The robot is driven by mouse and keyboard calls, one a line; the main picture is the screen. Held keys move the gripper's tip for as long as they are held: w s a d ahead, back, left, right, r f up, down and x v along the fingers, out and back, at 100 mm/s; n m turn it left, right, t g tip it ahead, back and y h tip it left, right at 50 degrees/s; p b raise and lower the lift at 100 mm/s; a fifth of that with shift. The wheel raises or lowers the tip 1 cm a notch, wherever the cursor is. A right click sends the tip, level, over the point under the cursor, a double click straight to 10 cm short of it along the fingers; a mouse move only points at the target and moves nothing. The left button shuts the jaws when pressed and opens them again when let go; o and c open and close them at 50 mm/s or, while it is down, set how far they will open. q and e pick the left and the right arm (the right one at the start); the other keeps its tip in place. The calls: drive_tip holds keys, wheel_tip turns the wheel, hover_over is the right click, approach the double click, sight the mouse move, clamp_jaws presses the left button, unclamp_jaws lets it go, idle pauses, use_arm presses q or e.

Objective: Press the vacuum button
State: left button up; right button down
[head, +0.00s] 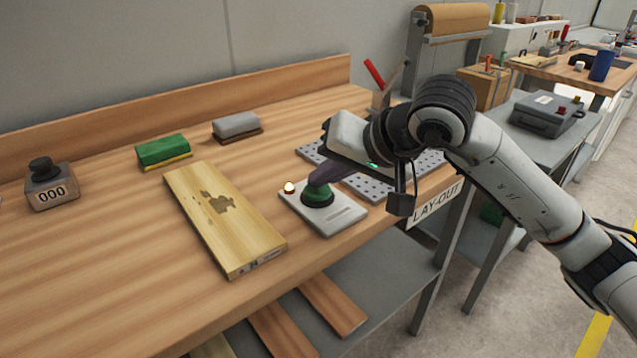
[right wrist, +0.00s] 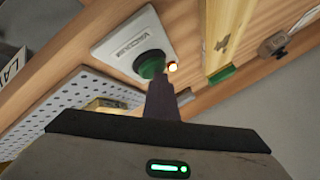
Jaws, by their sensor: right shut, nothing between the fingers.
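The vacuum button is a round green button (head: 318,197) in a dark ring on a pale flat panel (head: 340,220) near the bench's front edge. It also shows in the right wrist view (right wrist: 150,66), beside lettering on the panel. A small lamp (head: 290,187) at the panel's corner glows. My right gripper (head: 316,181) is shut and empty, its dark fingertips at the top of the button. They seem to touch it, and they hide part of it. In the right wrist view the fingers (right wrist: 155,82) reach up to the button. My left gripper is not in view.
A wooden board (head: 222,215) lies just left of the panel. A perforated plate (head: 376,187) lies to its right, under my right arm. A green block (head: 163,150), a grey block (head: 237,126) and a counter box (head: 50,188) stand farther left and back.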

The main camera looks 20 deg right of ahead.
sight(323, 192)
drive_tip(key=shift+s+f+g, duration=0.15)
drive_tip(key=shift+f+g, duration=0.15)
drive_tip(key=shift+f, duration=0.25)
drive_tip(key=shift+r, duration=0.15)
wheel_tip(323, 192, up, 6)
drive_tip(key=p, duration=0.3)
drive_tip(key=shift+r+p, duration=0.2)
drive_tip(key=shift+p, duration=0.2)
